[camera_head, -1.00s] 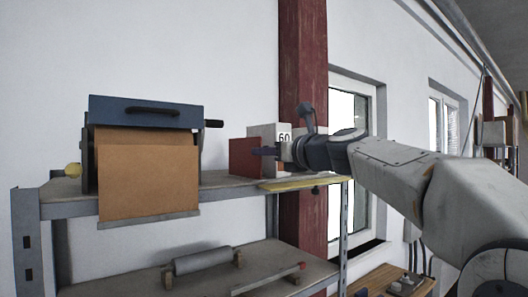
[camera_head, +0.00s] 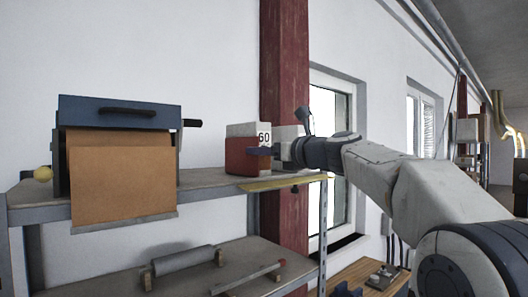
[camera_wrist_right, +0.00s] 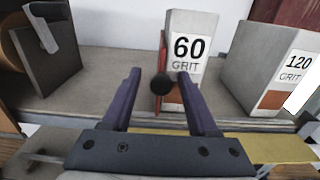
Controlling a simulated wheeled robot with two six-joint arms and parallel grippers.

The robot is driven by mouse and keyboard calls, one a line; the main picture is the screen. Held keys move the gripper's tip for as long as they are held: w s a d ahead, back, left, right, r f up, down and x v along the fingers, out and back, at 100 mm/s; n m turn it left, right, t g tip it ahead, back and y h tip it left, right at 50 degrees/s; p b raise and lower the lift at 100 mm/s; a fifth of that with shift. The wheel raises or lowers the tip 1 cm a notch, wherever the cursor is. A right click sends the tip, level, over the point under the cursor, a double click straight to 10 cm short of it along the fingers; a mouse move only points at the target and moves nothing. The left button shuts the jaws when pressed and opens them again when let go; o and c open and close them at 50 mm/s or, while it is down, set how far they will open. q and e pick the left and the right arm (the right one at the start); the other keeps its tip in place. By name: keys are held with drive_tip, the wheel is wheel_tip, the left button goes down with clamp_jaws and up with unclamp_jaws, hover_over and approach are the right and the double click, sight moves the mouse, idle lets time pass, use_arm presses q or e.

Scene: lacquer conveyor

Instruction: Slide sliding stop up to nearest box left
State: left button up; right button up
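The sliding stop is a red plate (camera_head: 242,157) on the top shelf, with a dark round knob (camera_wrist_right: 162,83) facing me in the right wrist view. It stands at the left side of the 60 grit box (camera_head: 240,130), a pale box that also shows in the wrist view (camera_wrist_right: 195,30). Plate and box look touching or nearly so; a small gap cannot be ruled out. My right gripper (camera_head: 262,151) is at the shelf front. In the wrist view its fingers (camera_wrist_right: 159,75) are apart, one on each side of the knob. My left gripper is not in view.
A 120 grit box (camera_wrist_right: 270,60) stands right of the 60 box, with a gap between. A blue-topped machine with brown sheet (camera_head: 120,170) stands left on the shelf. A yellow strip (camera_head: 285,182) runs along the shelf edge. Shelf between machine and stop is clear.

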drive_tip(key=b+v, duration=0.4)
drive_tip(key=v, duration=0.6)
drive_tip(key=shift+s+d+b, duration=0.15)
drive_tip(key=shift+s+b, duration=0.05)
drive_tip(key=shift+b, duration=0.1)
